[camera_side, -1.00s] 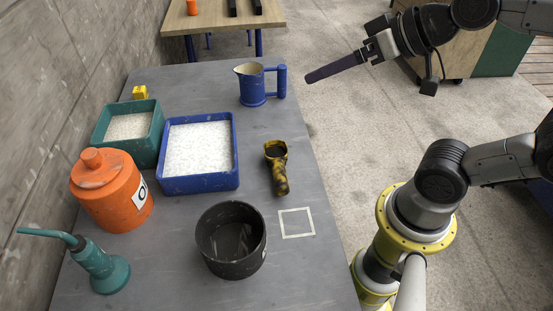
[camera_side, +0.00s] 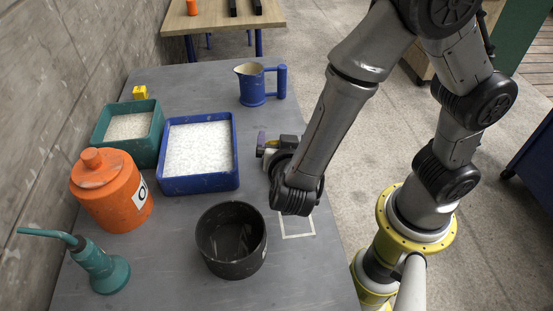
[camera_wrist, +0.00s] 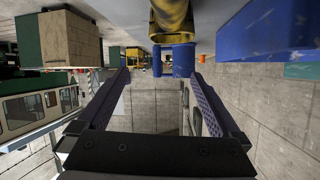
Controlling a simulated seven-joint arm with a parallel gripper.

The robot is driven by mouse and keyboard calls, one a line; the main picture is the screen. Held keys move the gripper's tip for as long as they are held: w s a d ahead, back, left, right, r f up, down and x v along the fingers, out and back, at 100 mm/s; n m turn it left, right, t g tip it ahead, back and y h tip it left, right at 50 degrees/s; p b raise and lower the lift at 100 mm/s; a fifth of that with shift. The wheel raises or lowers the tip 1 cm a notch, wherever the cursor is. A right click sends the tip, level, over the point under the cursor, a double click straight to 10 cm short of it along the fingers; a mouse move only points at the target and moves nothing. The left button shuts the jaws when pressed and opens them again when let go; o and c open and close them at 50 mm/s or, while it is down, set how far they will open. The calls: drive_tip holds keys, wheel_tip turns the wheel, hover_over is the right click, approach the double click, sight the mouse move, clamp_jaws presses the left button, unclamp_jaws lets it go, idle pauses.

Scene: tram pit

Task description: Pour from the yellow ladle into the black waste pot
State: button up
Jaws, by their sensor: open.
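The black waste pot (camera_side: 236,268) stands open on the grey table in the side view. The yellow ladle is hidden behind my arm there. In the wrist view the worn yellow ladle (camera_wrist: 172,18) shows at the top centre, beyond the line between my fingertips and not between the fingers. My gripper (camera_wrist: 160,74) is open and empty, its two purple fingers well apart. In the side view my gripper (camera_side: 262,143) is low over the table's right part, right of the blue tray, and mostly hidden by the wrist.
The blue tray (camera_side: 200,184) of white grains lies left of my gripper. A blue jug (camera_side: 252,90) stands farther back and shows in the wrist view (camera_wrist: 182,60). A green tray (camera_side: 150,155), an orange canister (camera_side: 105,200) and a teal oil can (camera_side: 103,268) stand left.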

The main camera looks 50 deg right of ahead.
drive_tip(key=a+f, duration=0.1)
drive_tip(key=s+a+f+n, duration=0.1)
drive_tip(key=a+f+n+t, duration=0.1)
drive_tip(key=shift+s+a+y, duration=0.25)
drive_tip(key=shift+s+y, duration=0.05)
drive_tip(key=shift+s, duration=0.1)
drive_tip(key=shift+x, duration=3.6)
drive_tip(key=shift+w, duration=0.1)
drive_tip(key=c, duration=1.5)
drive_tip(key=shift+o, duration=0.2)
wheel_tip(320, 180, up, 10)
drive_tip(key=shift+r, duration=0.1)
